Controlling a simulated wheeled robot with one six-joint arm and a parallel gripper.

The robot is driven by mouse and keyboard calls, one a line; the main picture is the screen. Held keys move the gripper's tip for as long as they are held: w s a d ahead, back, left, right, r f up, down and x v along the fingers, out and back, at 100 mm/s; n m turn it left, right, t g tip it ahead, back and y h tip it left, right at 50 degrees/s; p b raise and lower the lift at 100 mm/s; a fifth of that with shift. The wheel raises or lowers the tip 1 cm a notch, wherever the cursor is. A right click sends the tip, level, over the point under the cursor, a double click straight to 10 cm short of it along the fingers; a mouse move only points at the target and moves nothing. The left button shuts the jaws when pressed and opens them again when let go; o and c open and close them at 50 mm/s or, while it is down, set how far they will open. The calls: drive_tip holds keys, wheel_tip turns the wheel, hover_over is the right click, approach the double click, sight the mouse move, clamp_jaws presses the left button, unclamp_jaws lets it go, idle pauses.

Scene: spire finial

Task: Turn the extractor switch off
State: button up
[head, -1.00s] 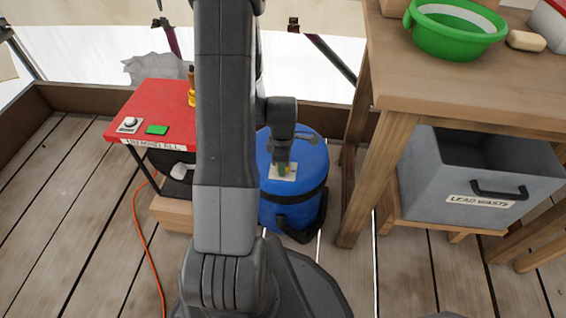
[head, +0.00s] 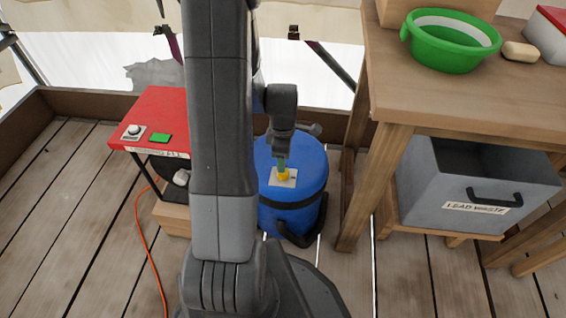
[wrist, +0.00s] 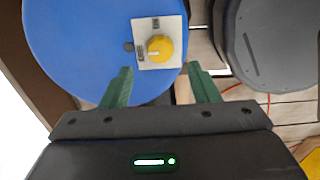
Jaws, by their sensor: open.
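The extractor is a blue drum (head: 306,165) with a black band, standing on the deck behind my arm. On its top is a pale square plate with a yellow knob, the switch (head: 283,176). In the wrist view the yellow knob (wrist: 160,48) sits on the plate, with small dark labels above and to its left that I cannot read. My gripper (wrist: 160,80) is open, its two green fingers apart, with the knob beyond the gap between the tips. In the head view my gripper (head: 281,163) hangs over the plate, close to the knob; contact cannot be told.
A red table (head: 160,105) with a dial and green button stands left. A wooden bench (head: 480,90) with a green basin (head: 452,45) stands right, a grey lead waste bin (head: 465,195) below it. An orange cable (head: 150,265) crosses the deck.

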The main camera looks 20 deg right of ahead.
wheel_tip(320, 180, up, 7)
drive_tip(key=p, duration=0.1)
drive_tip(key=shift+p, duration=0.35)
wheel_tip(320, 180, down, 14)
drive_tip(key=b, duration=0.4)
drive_tip(key=shift+r+b, duration=0.1)
drive_tip(key=shift+b, duration=0.3)
drive_tip(key=shift+r, duration=0.1)
